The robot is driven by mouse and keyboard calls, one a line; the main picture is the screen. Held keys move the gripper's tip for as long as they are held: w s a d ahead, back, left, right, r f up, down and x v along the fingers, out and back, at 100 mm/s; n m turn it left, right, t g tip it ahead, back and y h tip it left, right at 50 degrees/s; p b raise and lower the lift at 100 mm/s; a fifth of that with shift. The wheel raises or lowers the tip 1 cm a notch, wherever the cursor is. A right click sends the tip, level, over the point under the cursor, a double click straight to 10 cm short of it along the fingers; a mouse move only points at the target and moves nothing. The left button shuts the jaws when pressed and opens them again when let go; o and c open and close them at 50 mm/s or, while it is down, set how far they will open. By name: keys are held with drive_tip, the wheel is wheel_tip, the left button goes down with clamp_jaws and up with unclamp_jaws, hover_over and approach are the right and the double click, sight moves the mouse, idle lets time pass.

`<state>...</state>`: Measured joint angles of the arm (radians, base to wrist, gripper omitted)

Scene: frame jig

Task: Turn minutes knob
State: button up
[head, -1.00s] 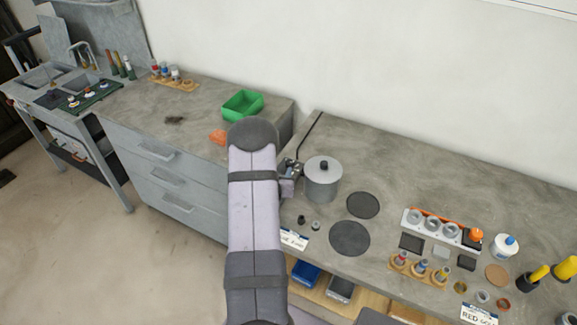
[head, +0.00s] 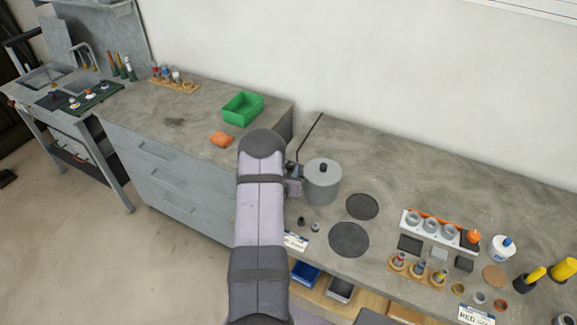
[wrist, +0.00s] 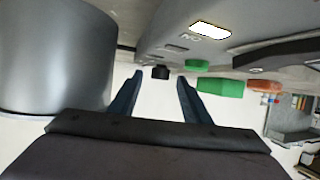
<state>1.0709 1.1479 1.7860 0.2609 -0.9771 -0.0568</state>
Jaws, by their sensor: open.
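My gripper (head: 294,180) is beside the left side of a grey lidded pot (head: 323,184), partly hidden by my arm in the head view. In the wrist view its two dark fingers (wrist: 156,98) are apart with nothing between them. The pot's curved grey wall (wrist: 55,60) fills the left of that view. Two small dark knob-like pieces, one (head: 301,220) and the other (head: 315,227), stand on the counter in front of the pot, near a white label (head: 294,241). I cannot tell which is the minutes knob. A small black object (wrist: 160,72) shows beyond the fingertips.
Two dark round pads (head: 349,240) lie right of the knobs. A jar rack (head: 440,230) stands further right. The counter behind the pads is clear.

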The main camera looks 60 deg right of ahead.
sight(289, 166)
drive_tip(key=shift+x, duration=1.15)
drive_tip(key=shift+w, duration=0.1)
drive_tip(key=c, duration=1)
